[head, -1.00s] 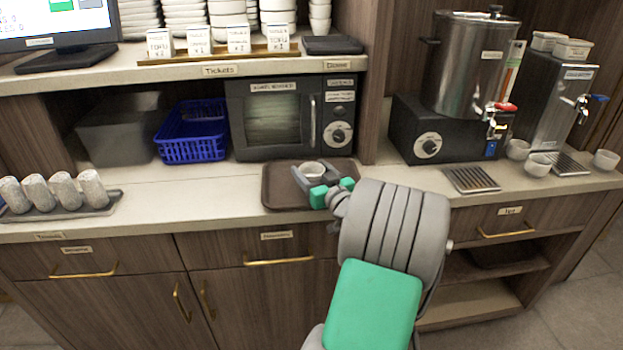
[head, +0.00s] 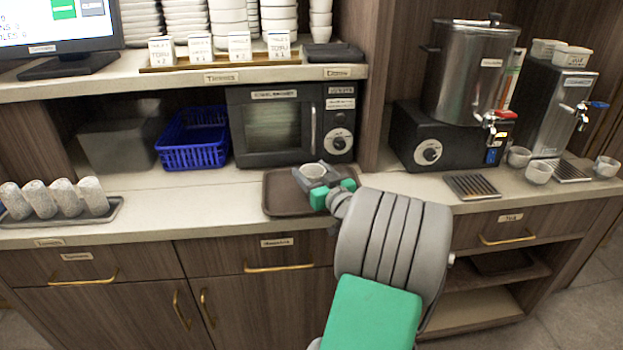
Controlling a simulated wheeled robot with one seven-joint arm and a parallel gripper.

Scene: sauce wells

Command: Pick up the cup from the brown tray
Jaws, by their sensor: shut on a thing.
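A small pale cup (head: 313,170) is upright at my gripper (head: 317,177), over the brown tray (head: 282,207). My gripper, grey with green parts, is shut on the cup. The fingers and wrist hide the cup's lower part, so I cannot tell whether its base touches the tray. The tray lies on the counter in front of the black microwave (head: 275,125), and my arm covers its right front corner.
A blue basket (head: 193,140) and a grey bin (head: 118,146) stand left of the microwave. A tray of rolled towels (head: 60,200) sits at far left. A metal urn (head: 470,75) and several cups stand at right. The counter left of the brown tray is clear.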

